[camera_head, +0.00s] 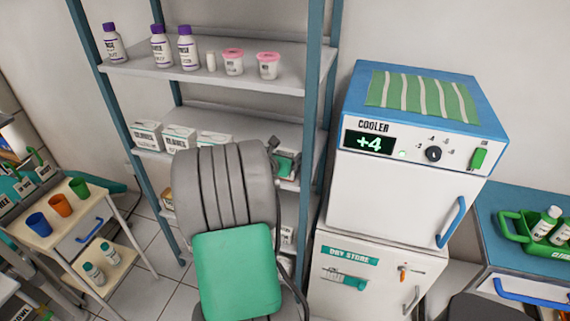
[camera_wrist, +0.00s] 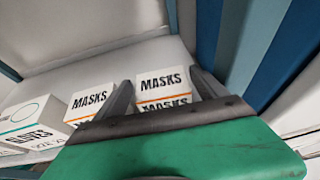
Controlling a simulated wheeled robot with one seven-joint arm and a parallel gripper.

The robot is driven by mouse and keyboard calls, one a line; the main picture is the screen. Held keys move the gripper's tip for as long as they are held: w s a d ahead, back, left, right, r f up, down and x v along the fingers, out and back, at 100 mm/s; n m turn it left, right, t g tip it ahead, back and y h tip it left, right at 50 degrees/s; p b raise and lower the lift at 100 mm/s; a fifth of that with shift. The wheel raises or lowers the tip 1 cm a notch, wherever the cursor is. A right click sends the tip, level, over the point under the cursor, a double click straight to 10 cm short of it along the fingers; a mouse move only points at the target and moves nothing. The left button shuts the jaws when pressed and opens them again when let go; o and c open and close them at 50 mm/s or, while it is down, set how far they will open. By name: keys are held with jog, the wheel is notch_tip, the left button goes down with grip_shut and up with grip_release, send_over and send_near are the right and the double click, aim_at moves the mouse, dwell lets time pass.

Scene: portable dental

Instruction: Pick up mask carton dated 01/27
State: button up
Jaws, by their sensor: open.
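My gripper (camera_wrist: 160,77) is open. In the wrist view, a white mask carton (camera_wrist: 162,82) with an orange stripe stands ahead, framed between the two dark fingers. A second mask carton (camera_wrist: 88,98) stands just left of the left finger, which partly covers it. Both read MASKS; no date is legible on either, and their lower parts are hidden by my gripper. I cannot tell whether the fingers touch a carton. In the head view my gripper (camera_head: 285,163) is at the right end of the middle shelf, and the mask cartons cannot be made out there.
A glove carton (camera_wrist: 28,122) stands left of the masks. The middle shelf (camera_head: 240,120) has a shelf board above it and a blue upright (camera_head: 311,110) close on the right. Bottles and pink-lidded tubs (camera_head: 268,66) fill the upper shelf. A cooler (camera_head: 405,160) stands right of the rack.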

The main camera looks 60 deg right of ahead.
aim_at(288, 151)
jog(key=x, duration=0.4)
jog(key=shift+d+f, duration=0.25)
jog(key=c, duration=1.2)
jog(key=shift+r, duration=0.1)
